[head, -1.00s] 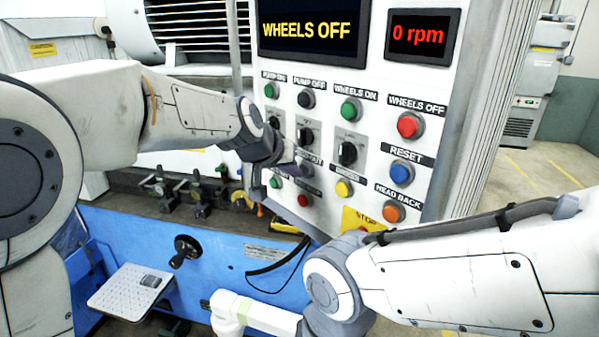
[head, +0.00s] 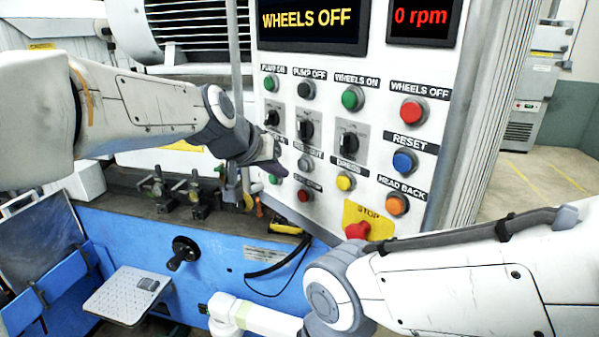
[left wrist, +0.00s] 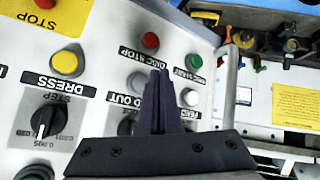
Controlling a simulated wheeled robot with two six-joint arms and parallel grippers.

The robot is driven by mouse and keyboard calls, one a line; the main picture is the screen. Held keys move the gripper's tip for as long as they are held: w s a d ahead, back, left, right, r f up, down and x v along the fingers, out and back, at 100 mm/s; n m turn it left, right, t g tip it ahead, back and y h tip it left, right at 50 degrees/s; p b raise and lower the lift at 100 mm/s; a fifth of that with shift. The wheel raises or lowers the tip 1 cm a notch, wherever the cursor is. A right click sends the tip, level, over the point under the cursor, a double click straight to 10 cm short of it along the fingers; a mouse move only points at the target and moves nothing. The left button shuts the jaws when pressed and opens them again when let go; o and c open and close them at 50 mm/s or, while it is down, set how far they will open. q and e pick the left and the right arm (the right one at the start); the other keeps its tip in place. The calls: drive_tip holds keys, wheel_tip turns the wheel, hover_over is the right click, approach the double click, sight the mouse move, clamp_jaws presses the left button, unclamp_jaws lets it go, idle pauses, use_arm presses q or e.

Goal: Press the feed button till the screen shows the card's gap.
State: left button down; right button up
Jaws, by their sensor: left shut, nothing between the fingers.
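The control panel (head: 370,228) carries a dark screen (head: 312,24) reading WHEELS OFF in yellow. My left gripper (head: 281,172) is shut and empty, its tips close to the panel's lower left buttons. In the left wrist view its dark fingers (left wrist: 160,98) point at the panel, between a white button (left wrist: 190,97) on the right and a partly hidden pale button (left wrist: 139,80) on the left, whose label ends in "D OUT". I cannot tell whether the fingers touch the panel. In the head view a grey button (head: 305,163) shows right of the gripper. My right gripper is out of view.
A green button (left wrist: 193,61) and red button (left wrist: 150,41) lie near the fingertips. The red stop button (head: 357,230) sits at the panel's bottom. A yellow notice (left wrist: 300,106) has text too small to read. A blue machine front (head: 215,270) stands below.

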use_arm(q)
drive_tip(key=shift+s+a+b, duration=0.55)
drive_tip(key=shift+s+a, duration=0.25)
drive_tip(key=shift+a, duration=0.2)
drive_tip(key=s+d+f+m+g+y+b, duration=0.15)
drive_tip(key=s+f+g+b, duration=0.3)
drive_tip(key=s+f, duration=1.15)
drive_tip(key=s+a+f+m+g+y, duration=0.1)
drive_tip(key=s+a+f, duration=0.1)
drive_tip(key=s+f, duration=0.2)
drive_tip(key=s+a+f+m+g+y+b, duration=0.1)
drive_tip(key=s+f, duration=0.4)
drive_tip(key=s, duration=0.5)
drive_tip(key=shift+s+a+f+m+g+y, duration=0.15)
drive_tip(key=shift+s+a+m+g+y, duration=0.25)
drive_tip(key=shift+a+g, duration=0.45)
drive_tip(key=shift+a, duration=0.15)
